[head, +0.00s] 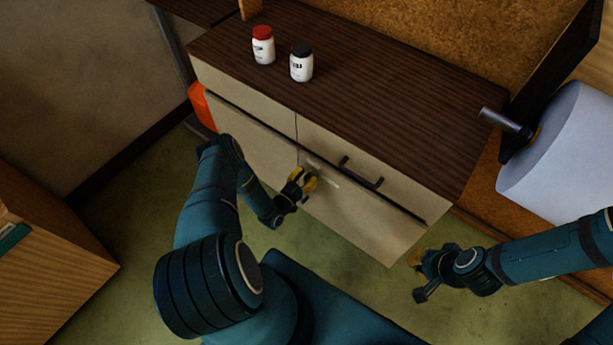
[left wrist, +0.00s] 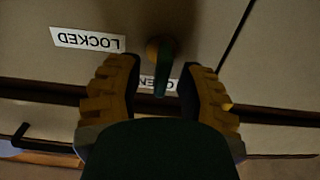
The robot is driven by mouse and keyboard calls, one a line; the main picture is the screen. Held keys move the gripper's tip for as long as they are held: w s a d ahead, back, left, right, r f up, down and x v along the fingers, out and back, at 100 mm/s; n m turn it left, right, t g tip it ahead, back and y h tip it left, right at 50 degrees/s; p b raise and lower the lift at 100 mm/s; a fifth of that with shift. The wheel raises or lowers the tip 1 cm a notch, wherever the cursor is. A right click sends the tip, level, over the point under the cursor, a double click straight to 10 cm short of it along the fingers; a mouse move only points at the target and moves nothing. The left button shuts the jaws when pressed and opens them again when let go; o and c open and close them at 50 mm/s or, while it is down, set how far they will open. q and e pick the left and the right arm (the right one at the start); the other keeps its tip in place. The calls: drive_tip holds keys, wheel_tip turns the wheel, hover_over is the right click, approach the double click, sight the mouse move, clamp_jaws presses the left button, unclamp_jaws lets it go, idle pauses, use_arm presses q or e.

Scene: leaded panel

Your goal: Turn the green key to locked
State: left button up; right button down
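The green key (left wrist: 162,70) sits in a brass-coloured lock on the pale cabinet front in the left wrist view. Its head points down in that picture, towards the OPEN label (left wrist: 158,83), which is partly covered by the key. The LOCKED label (left wrist: 88,40) shows upside down to the left of the key. My left gripper (left wrist: 160,85) is open, with one yellow finger on each side of the key and gaps between. In the head view my left gripper (head: 303,179) is at the cabinet front and hides the key. My right gripper (head: 420,277) is open and empty.
The cabinet (head: 345,85) has a dark wooden top with a red-capped bottle (head: 263,46) and a black-capped bottle (head: 301,65). A black drawer handle (head: 361,174) sticks out right of my left gripper. An orange object (head: 202,106) is at the cabinet's left end.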

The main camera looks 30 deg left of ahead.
use_arm(q)
clamp_jaws()
drive_tip(key=shift+m, duration=0.4)
drive_tip(key=m, duration=0.3)
drive_tip(key=shift+d+m, duration=0.3)
drive_tip(key=shift+m, duration=0.1)
drive_tip(key=m, duration=0.4)
drive_tip(key=shift+d+f+p, duration=0.15)
drive_tip(key=shift+d+p, duration=0.05)
drive_tip(key=shift+p, duration=0.1)
drive_tip(key=m, duration=0.4)
drive_tip(key=shift+d+f, duration=0.1)
drive_tip(key=shift+f, duration=0.05)
drive_tip(key=shift+f+m+p, duration=0.2)
drive_tip(key=shift+m+p, duration=0.15)
drive_tip(key=shift+m, duration=1.75)
